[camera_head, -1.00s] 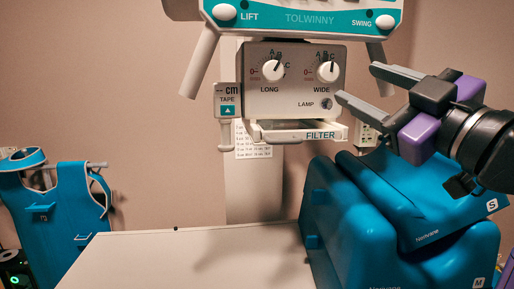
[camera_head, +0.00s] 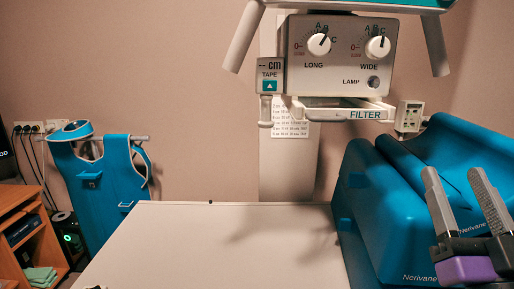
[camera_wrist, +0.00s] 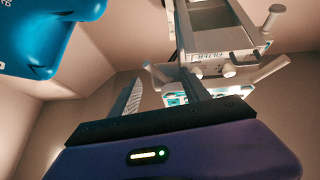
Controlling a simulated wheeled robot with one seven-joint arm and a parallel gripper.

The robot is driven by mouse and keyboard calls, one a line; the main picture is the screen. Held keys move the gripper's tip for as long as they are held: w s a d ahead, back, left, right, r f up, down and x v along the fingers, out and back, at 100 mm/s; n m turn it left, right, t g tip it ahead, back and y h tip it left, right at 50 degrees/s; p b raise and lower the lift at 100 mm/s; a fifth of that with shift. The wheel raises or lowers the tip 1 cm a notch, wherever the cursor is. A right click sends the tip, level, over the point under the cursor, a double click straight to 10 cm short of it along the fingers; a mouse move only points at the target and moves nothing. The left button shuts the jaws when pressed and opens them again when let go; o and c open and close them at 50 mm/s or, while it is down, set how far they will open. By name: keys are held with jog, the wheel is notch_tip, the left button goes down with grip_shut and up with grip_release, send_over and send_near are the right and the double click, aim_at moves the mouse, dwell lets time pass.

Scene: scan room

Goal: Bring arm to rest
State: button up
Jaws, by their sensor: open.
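My gripper (camera_head: 456,203) is at the lower right of the head view, its two grey fingers apart and pointing up, with nothing between them. In this view it overlaps the blue positioning cushions (camera_head: 440,160). In the wrist view my gripper (camera_wrist: 160,90) shows its fingers spread and empty. Beyond them is the white X-ray unit head (camera_wrist: 225,40), and a blue cushion (camera_wrist: 50,35) shows at the upper left.
The X-ray control box (camera_head: 338,55) with two dials hangs above the pale table (camera_head: 215,250), whose top is clear. A blue apron (camera_head: 105,180) hangs at the left. A wooden shelf (camera_head: 40,225) stands at the far left.

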jog(key=s+a+f+g+y, duration=0.1)
jog(key=s+a+f+g, duration=0.1)
jog(key=s+f, duration=0.8)
jog(key=s+a+f+g, duration=0.3)
jog(key=s+f+g, duration=0.1)
jog(key=s+f, duration=0.7)
jog(key=s+a+f+n+g+y, duration=0.1)
jog(key=s+a+f+g, duration=0.2)
jog(key=s+f, duration=0.8)
notch_tip(320, 180, down, 2)
jog(key=shift+f+g+y, duration=0.15)
jog(key=shift+g+y, duration=0.15)
jog(key=shift+a, duration=0.1)
